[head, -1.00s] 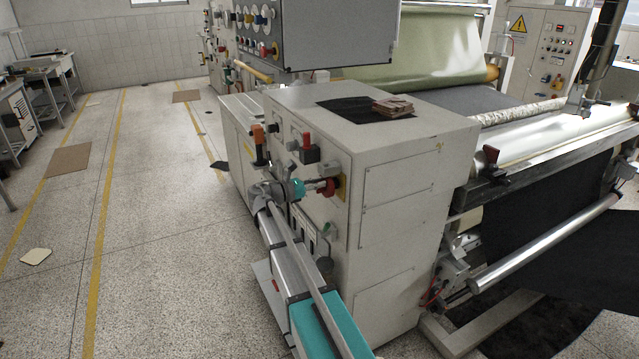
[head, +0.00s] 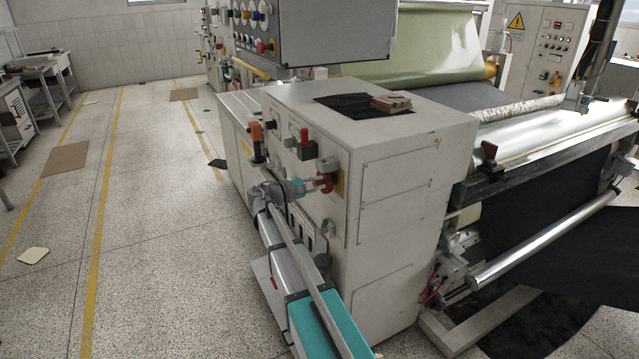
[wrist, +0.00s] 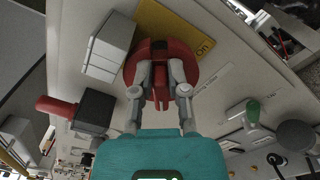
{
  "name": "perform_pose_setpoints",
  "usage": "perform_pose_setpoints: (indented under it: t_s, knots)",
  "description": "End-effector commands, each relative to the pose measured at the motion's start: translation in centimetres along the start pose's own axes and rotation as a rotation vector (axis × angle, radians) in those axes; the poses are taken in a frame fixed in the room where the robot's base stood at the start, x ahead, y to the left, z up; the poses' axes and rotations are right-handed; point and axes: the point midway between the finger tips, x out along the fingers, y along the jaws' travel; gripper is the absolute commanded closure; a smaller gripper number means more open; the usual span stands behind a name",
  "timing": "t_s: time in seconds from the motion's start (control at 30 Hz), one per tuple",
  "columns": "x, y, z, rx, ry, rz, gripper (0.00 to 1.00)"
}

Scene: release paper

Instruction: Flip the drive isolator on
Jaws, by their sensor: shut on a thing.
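The drive isolator is a red rotary switch (head: 327,183) on a yellow plate (head: 341,186), on the side of the grey cabinet (head: 400,215). In the wrist view, its red round body (wrist: 208,66) sits in front of the yellow plate (wrist: 175,24), which has "On" lettering near the dial. My gripper (wrist: 160,88) is shut on the red handle, one finger on each side. The fingers hide part of the switch, and its exact angle is hard to read. In the head view, my gripper (head: 312,186) reaches the switch from the left.
A red switch with a black box (wrist: 95,108) sticks out beside the isolator. An orange handle (head: 257,132) stands farther left on the cabinet. A green knob (wrist: 252,110) also protrudes from the panel. The floor (head: 150,230) left of the cabinet is open.

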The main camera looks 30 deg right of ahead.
Motion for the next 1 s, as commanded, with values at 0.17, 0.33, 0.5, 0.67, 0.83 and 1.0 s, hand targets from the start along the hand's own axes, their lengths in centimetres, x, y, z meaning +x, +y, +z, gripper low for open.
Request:
perform_pose_setpoints:
  t_s: [0.17,0.33,0.5,0.67,0.83,1.0]
  knots:
    - [-0.2,-0.6,-0.1,0.166,0.004,-0.004,1.0]
    - [-0.2,-0.9,-0.2,0.323,0.004,-0.005,1.0]
    - [-0.2,-1.1,-0.3,0.456,0.003,-0.006,1.0]
    - [-0.2,-1.3,-0.3,0.546,0.003,-0.006,1.0]
    - [-0.2,-1.3,-0.4,0.599,0.002,-0.007,1.0]
    - [-0.2,-1.4,-0.4,0.619,0.002,-0.007,1.0]
